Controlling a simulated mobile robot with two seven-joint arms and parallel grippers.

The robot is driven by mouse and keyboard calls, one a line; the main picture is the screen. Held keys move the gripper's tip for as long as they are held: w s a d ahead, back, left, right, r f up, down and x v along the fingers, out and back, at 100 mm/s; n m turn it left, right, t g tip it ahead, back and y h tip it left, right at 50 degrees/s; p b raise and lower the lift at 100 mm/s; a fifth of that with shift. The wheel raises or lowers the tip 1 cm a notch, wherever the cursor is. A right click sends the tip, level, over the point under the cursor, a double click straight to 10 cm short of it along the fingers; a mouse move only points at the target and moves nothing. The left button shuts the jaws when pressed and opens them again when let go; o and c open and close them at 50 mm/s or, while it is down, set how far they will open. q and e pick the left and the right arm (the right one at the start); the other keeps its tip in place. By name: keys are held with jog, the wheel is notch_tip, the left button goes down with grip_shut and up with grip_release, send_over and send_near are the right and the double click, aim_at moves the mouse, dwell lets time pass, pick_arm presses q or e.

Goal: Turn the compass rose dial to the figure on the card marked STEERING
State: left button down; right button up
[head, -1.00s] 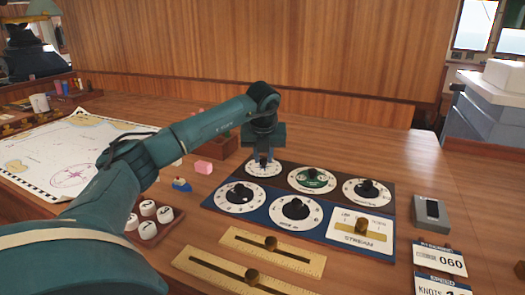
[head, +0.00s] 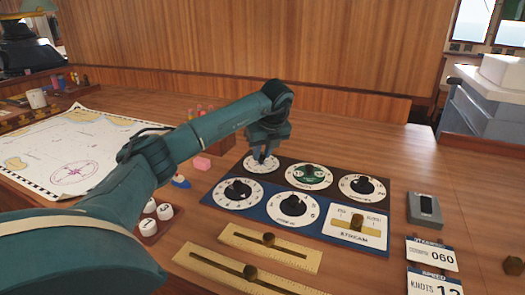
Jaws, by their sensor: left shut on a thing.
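My left gripper (head: 262,157) points down over the back-left dial (head: 254,168) of the dial panel and is shut on that dial's knob. The gripper hides the knob and part of the white face; its figures are too small to read. I cannot tell from its markings whether this is the compass rose dial. A card (head: 431,257) at the panel's right shows 060 under a blue heading that looks like STEERING. A second card (head: 435,283) below it reads SPEED and KNOTS, with its figure partly cut off. My right gripper is not in view.
Close by are a green-centred dial (head: 309,176), a back-right dial (head: 362,189), two front dials (head: 238,194) (head: 294,208) and a STREAM slider (head: 357,224). Brass sliders (head: 270,243) lie in front. A chart (head: 70,155) lies left, a grey box (head: 424,210) right.

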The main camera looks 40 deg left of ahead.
pick_arm(q)
jog(key=c, duration=1.3)
grip_release()
jog(key=shift+o, duration=0.2)
jog(key=v, duration=1.3)
